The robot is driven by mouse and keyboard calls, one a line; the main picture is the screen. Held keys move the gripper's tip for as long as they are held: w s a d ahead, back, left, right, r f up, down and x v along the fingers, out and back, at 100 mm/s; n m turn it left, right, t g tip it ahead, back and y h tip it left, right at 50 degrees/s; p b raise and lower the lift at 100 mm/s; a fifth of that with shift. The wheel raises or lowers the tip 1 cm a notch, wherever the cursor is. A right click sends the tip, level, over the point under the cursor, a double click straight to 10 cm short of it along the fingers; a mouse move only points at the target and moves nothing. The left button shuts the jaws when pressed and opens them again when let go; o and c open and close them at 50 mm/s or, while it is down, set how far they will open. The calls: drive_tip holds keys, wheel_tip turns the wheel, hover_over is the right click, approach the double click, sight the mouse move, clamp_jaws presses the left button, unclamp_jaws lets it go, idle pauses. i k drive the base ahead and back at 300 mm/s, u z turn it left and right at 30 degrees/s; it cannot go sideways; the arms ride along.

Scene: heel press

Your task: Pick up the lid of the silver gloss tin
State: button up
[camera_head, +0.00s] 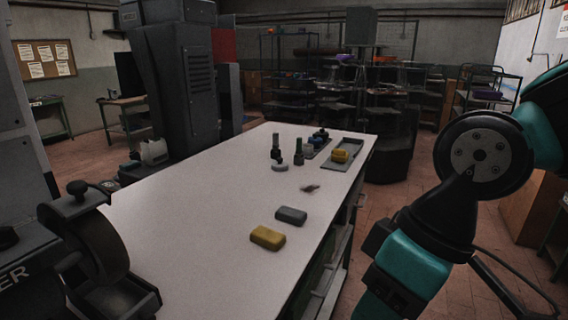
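A small, low, round, silver-grey thing (280,167) lies on the white bench just in front of two dark bottles. It looks like the gloss tin, but it is too small to tell its lid from its body. A small brownish-grey piece (310,187) lies flat on the bench nearer to me; I cannot tell what it is. My arm stands folded at the right of the picture, beside the bench. My gripper is not visible.
A dark bottle (275,148) and a second one (298,154) stand close behind the round thing. A grey block (291,215) and a yellow block (267,238) lie nearer. A grey tray (352,165) is at the far right. The bench's left half (190,215) is clear.

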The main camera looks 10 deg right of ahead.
sight(279, 164)
drive_tip(key=z, duration=0.55)
drive_tip(key=k, duration=0.75)
drive_tip(key=z, duration=0.85)
drive_tip(key=k, duration=0.45)
drive_tip(key=z, duration=0.45)
drive_tip(key=i, duration=1.9)
drive_tip(key=u, duration=0.4)
drive_tip(key=i, duration=2.05)
drive_tip(key=u, duration=0.7)
drive_tip(key=i, duration=1.15)
drive_tip(key=u, duration=1.95)
drive_tip(key=i, duration=1.15)
drive_tip(key=u, duration=0.95)
